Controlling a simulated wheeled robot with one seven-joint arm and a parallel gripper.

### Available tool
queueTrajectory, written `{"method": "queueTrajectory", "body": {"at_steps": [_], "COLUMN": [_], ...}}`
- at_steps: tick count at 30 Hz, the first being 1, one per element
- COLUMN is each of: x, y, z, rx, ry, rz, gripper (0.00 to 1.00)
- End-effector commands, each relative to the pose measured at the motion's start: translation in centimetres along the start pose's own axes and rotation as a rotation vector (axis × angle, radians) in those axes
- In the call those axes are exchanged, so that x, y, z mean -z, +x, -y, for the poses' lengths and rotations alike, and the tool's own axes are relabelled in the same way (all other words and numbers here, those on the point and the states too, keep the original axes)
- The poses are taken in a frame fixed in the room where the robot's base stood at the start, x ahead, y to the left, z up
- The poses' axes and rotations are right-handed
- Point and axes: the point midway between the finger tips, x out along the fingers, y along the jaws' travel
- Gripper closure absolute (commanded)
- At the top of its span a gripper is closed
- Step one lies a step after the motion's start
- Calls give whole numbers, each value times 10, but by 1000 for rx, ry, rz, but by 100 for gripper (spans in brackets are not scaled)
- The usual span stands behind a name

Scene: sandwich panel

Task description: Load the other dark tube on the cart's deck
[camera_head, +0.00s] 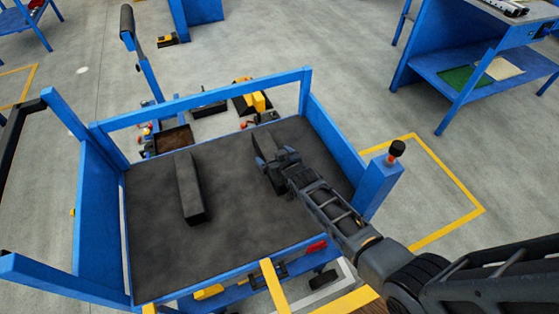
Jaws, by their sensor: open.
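One dark tube (189,187), a long grey-black square-sided piece, lies on the left half of the cart's dark deck (235,235), roughly lengthwise. My gripper (264,163) is open over the right half of the deck, close to its surface, with my arm reaching in from the lower right. A dark shape at the jaws may be the other tube, but it blends with the gripper and the deck, so I cannot tell its outline or whether the jaws touch it.
A blue frame rail (200,97) runs along the deck's far side, with blue side panels left and right. A blue post with a black-and-red knob (396,150) stands at the right. Bare deck lies between tube and gripper. A blue workbench (480,75) stands far right.

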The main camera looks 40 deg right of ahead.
Motion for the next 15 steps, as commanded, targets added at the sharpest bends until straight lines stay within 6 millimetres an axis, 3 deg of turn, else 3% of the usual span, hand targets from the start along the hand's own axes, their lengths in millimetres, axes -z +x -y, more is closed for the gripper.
{"method": "queueTrajectory", "body": {"at_steps": [15], "x": [-1], "y": [-86], "z": [0], "rx": [0], "ry": [1], "rz": [0], "gripper": [4]}}
